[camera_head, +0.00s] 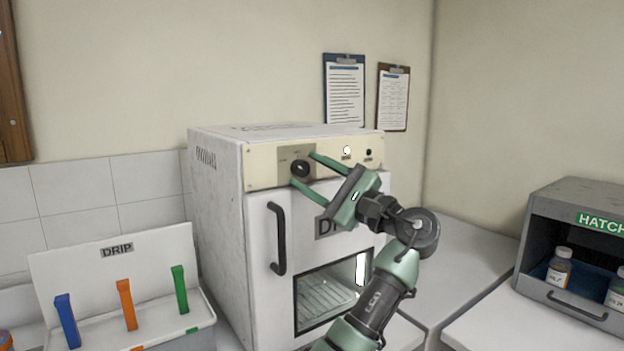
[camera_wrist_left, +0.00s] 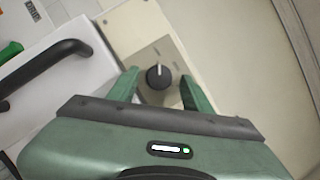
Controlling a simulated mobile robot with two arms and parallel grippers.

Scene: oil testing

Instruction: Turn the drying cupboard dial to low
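The drying cupboard (camera_head: 218,200) is a white box with a cream control panel (camera_head: 265,178) along its top front. Its black round dial (camera_head: 300,168) sits on a grey-beige plate at the panel's left part. In the left wrist view the dial (camera_wrist_left: 153,80) shows a white pointer line pointing roughly up in the picture. The marks around it are too small to read. My left gripper (camera_head: 303,171) is open, its two green fingers on either side of the dial. In the wrist view there are gaps between the fingers and the dial. My right gripper is not in view.
The cupboard door's black handle (camera_head: 278,240) is below the dial; the door is shut. A white DRIP rack (camera_head: 60,270) with coloured clips stands left. A grey HATCH box (camera_head: 545,205) with bottles is at right. Clipboards (camera_head: 344,90) hang behind.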

